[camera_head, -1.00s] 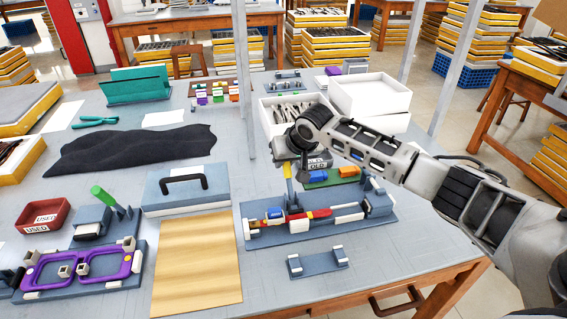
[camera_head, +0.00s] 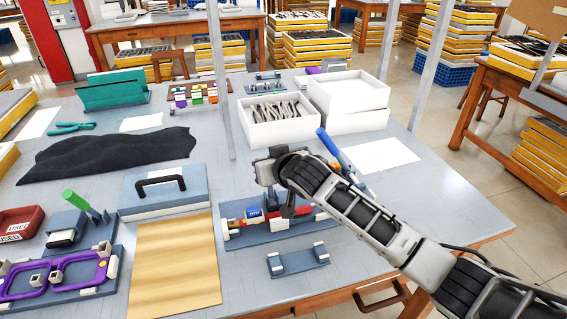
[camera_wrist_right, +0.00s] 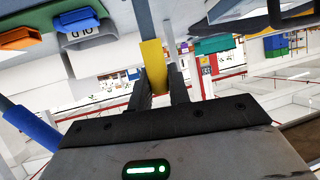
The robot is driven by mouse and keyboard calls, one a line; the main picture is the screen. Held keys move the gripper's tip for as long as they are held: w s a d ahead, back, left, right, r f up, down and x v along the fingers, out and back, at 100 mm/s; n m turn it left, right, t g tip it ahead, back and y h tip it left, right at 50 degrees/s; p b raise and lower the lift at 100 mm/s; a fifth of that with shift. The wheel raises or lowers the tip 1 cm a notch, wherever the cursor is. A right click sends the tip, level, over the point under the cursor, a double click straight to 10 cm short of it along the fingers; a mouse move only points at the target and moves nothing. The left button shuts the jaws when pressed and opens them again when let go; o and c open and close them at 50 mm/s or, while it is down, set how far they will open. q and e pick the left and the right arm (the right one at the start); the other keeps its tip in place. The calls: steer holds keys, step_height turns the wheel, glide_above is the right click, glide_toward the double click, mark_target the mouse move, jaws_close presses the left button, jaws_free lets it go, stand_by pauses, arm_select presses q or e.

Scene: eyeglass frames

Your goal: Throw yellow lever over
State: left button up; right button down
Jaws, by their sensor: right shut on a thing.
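The yellow lever (camera_wrist_right: 153,66) shows in the right wrist view between the fingers of my right gripper (camera_wrist_right: 158,88), which is shut on it. In the head view my right gripper (camera_head: 272,172) hangs over the blue-grey fixture (camera_head: 240,241) with red, blue and white parts. The lever is hidden there behind my gripper and wrist, so its tilt cannot be told from that view. A blue lever (camera_head: 340,155) sticks up just behind my right forearm, and it also shows in the right wrist view (camera_wrist_right: 30,130). My left gripper is not in view.
A small blue-grey stand (camera_head: 298,261) sits in front of the fixture. A grey case (camera_head: 165,190) and a wooden board (camera_head: 175,265) lie to its left. A purple eyeglass frame (camera_head: 50,280) is at far left. White boxes (camera_head: 350,95) stand behind. The table is bare at right front.

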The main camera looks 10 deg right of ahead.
steer(key=shift+r, duration=0.15)
steer(key=c, duration=1.3)
jaws_free()
steer(key=shift+c, duration=0.2)
steer(key=shift+s, duration=0.1)
steer(key=v, duration=1.5)
steer(key=shift+s+p, duration=0.35)
steer(key=shift+p, duration=0.1)
steer(key=shift+r, duration=0.1)
